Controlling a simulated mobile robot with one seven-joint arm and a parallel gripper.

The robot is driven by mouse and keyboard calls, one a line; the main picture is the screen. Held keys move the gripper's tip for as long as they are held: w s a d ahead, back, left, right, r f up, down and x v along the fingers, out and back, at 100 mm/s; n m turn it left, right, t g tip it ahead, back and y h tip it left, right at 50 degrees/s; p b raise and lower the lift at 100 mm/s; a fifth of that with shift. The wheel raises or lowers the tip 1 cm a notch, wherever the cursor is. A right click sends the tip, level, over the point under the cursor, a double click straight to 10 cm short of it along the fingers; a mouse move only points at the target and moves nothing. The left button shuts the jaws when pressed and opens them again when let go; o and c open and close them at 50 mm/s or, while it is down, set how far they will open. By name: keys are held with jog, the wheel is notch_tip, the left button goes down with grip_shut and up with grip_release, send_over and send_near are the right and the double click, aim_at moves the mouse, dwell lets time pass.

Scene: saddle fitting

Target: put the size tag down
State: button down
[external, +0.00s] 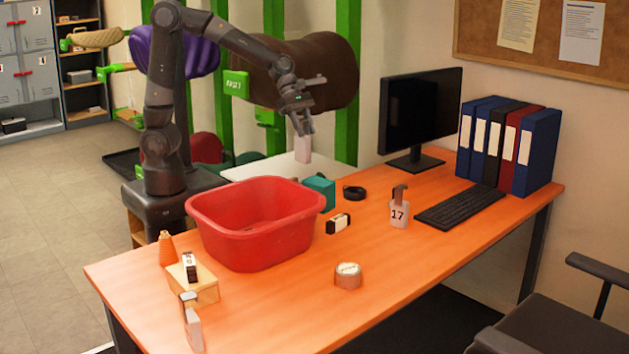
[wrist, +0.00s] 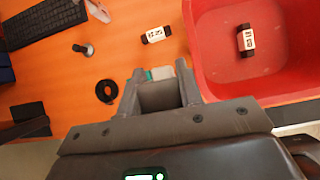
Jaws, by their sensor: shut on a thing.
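My gripper (external: 301,128) is shut on a pale size tag (external: 303,149), which hangs upright below the fingers in the external view. The tag is in the air, beyond the far edge of the desk and near a white surface (external: 262,168). Its face cannot be read. In the wrist view, my gripper (wrist: 160,80) shows its two fingers close together, and the tag is mostly hidden between them.
The orange desk (external: 290,310) holds a red tub (external: 255,240) with a black-and-white tag (wrist: 246,40) inside.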

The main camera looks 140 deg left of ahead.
jog(key=s+a+f, duration=0.2)
jog(key=a+f, duration=0.6)
jog(key=f, duration=0.1)
jog(key=shift+a+f, duration=0.2)
jog(key=shift+a, duration=0.1)
jog(key=c, duration=1)
grip_release()
jog(key=shift+f, duration=0.1)
jog(key=v, duration=1.2)
jog(key=shift+w+d, duration=0.1)
